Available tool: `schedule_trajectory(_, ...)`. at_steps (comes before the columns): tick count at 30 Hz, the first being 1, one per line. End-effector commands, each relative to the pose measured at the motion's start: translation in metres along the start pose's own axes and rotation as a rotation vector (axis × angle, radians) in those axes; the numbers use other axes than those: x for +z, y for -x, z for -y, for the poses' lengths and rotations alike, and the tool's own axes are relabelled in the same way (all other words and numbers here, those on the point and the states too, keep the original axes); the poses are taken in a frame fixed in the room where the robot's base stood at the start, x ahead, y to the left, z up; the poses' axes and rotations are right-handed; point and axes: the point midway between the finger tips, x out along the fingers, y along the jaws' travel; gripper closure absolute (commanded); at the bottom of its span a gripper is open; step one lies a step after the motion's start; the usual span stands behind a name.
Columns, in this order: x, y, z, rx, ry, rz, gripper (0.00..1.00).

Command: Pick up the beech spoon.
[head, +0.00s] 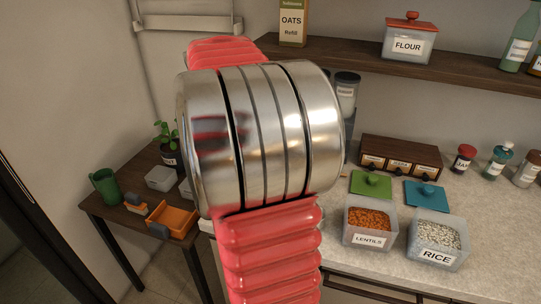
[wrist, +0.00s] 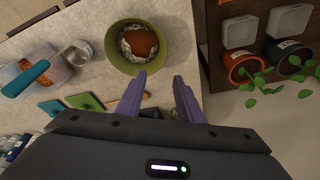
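In the wrist view, my gripper (wrist: 159,80) is open. Its two purple fingers stand apart with nothing held between them. A thin light-wood piece (wrist: 122,101), which looks like part of the beech spoon, shows just left of the left finger. In the head view, my own red and silver arm fills the middle.
A green bowl (wrist: 114,60) with white and orange contents lies beyond the fingertips. Orange and dark pots with plants (wrist: 238,66) are right. Lentils (head: 345,235) and rice (head: 412,258) containers stand on the counter.

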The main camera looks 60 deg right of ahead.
Motion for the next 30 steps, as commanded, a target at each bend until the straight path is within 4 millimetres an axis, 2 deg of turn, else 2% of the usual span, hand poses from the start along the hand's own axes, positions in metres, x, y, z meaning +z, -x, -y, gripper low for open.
schedule_trajectory(1, -0.02, -0.012, -0.002, 0.028, -0.071, -0.001, 0.66)
schedule_trajectory(8, -0.103, -0.063, -0.025, 0.145, -0.4, -0.025, 0.66)
schedule_trajectory(15, -0.182, -0.122, -0.07, 0.266, -0.738, -0.065, 0.66)
schedule_trajectory(18, -0.207, -0.143, -0.09, 0.308, -0.856, -0.084, 0.66)
schedule_trajectory(24, -0.231, -0.165, -0.115, 0.352, -0.982, -0.108, 0.66)
schedule_trajectory(30, -0.234, -0.167, -0.118, 0.356, -0.999, -0.112, 0.66)
